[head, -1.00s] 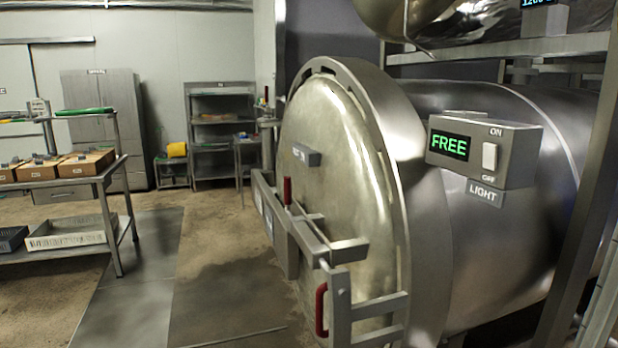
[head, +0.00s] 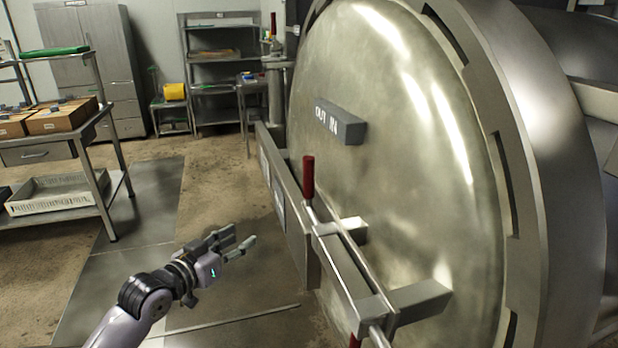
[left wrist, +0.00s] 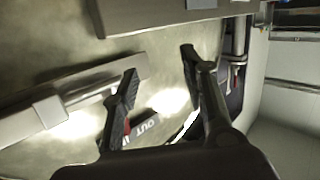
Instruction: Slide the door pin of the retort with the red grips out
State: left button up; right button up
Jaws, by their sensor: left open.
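The round metal retort door (head: 400,130) fills the right half of the head view. Across its front runs a steel bar with a thin door pin rod (head: 330,240). An upright red grip (head: 308,178) stands at the rod's far end; part of a second red grip (head: 355,341) shows at the bottom edge. My left gripper (head: 243,244) is open and empty, left of the bar and apart from it. In the left wrist view its fingers (left wrist: 157,78) are spread before the door, with a small red piece (left wrist: 127,127) partly hidden behind one finger. My right gripper is out of view.
A grey block with lettering (head: 340,123) sticks out of the door. A panel with plates (head: 287,215) lies along the bar's far side. A trolley with boxes (head: 75,160) stands at left, shelving (head: 215,75) at the back.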

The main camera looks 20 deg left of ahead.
aim_at(304, 178)
pick_arm(q)
jog(key=s+d+r+m+t+h, duration=0.1)
jog(key=s+d+r+m+h, duration=0.15)
jog(key=r, duration=0.35)
jog(key=s+d+r+m+h, duration=0.1)
jog(key=s+d+r, duration=0.25)
jog(key=r, duration=0.35)
jog(key=shift+n, duration=0.25)
jog(key=p+x, duration=0.1)
jog(key=x, duration=0.8)
jog(key=p+x, duration=0.2)
jog(key=x, duration=0.7)
jog(key=shift+w+d+f, duration=0.1)
jog(key=shift+w+f, duration=0.05)
jog(key=shift+f, duration=0.1)
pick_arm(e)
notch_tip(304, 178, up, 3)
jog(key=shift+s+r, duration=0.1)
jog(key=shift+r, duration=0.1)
pick_arm(q)
jog(key=shift+c, duration=0.5)
grip_shut()
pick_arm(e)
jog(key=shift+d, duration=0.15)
